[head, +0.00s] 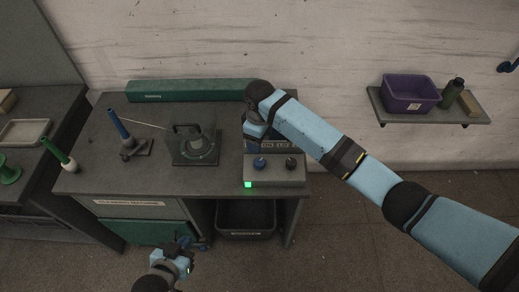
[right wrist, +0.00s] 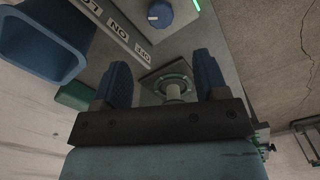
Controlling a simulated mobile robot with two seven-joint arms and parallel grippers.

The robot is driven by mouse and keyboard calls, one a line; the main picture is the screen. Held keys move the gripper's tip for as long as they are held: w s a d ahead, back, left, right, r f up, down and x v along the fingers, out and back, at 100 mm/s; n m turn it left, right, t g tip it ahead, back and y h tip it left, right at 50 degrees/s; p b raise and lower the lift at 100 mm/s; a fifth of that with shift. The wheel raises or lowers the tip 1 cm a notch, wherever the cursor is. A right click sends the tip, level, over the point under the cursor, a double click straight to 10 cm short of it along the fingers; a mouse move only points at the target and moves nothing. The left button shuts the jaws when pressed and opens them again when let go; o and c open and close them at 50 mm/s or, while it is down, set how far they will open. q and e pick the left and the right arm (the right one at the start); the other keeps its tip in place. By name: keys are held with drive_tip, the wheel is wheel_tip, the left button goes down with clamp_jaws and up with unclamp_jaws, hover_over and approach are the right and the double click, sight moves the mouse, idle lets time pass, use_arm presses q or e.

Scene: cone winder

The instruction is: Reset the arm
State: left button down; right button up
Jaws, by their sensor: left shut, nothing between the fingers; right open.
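The right arm reaches in from the right over the bench in the head view. Its gripper is mostly hidden by its own wrist there, just behind the control box (head: 275,172). In the right wrist view my right gripper (right wrist: 162,62) is open, with its two blue fingers apart. A pale round post on a square plate (right wrist: 174,86) shows between and beyond the fingers; I cannot tell whether they touch it. The winder with its clear guard (head: 196,150) stands left of the right gripper. My left gripper (head: 189,246) is shut and empty, low in front of the bench.
The box has a blue knob (head: 260,163), a dark knob (head: 291,162) and a lit green lamp (head: 248,184). A blue cone (head: 118,124) stands left of the winder, with thread running toward it. A dark bin (head: 245,218) sits below. A wall shelf holds a purple bin (head: 410,93).

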wheel_tip(320, 180, up, 2)
idle(0.6)
drive_tip(key=s+d+f+m+t+y, duration=0.4)
drive_tip(key=s+f+m+t+y, duration=0.1)
drive_tip(key=s+f, duration=0.75)
drive_tip(key=s+d+m+t+h, duration=0.1)
drive_tip(key=s+d+m+t, duration=0.3)
drive_tip(key=s+d, duration=1)
drive_tip(key=shift+s+d+f+m+t+h, duration=0.4)
drive_tip(key=shift+d+f+t, duration=0.05)
drive_tip(key=shift+d+t, duration=0.55)
